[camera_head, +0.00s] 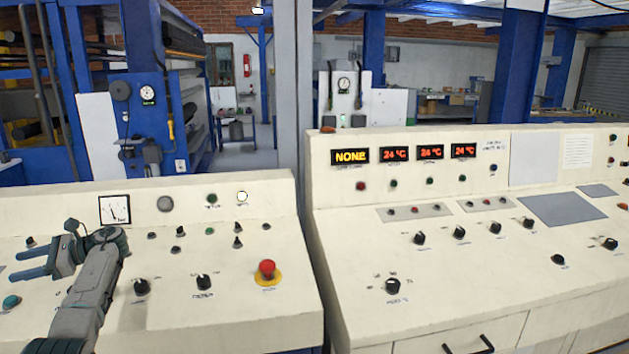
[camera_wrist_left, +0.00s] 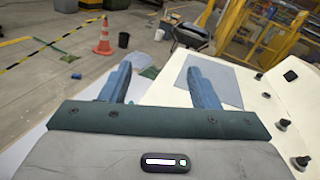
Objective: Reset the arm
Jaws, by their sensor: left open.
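My left gripper (camera_head: 32,262) is at the left of the head view, above the left cream control panel (camera_head: 230,320). Its blue fingers are apart with nothing between them, pointing left. In the left wrist view the two fingers (camera_wrist_left: 162,85) also stand apart and empty, with the panel's edge and a grey plate (camera_wrist_left: 212,80) beyond them. The grey left arm (camera_head: 92,290) comes up from the bottom left over the panel. My right gripper does not show in either view.
The left panel bears black knobs (camera_head: 204,283), a dial gauge (camera_head: 115,209) and a red emergency button (camera_head: 267,268). A right panel (camera_head: 450,265) has displays reading NONE and 24 °C. An orange cone (camera_wrist_left: 104,38) stands on the floor in the wrist view.

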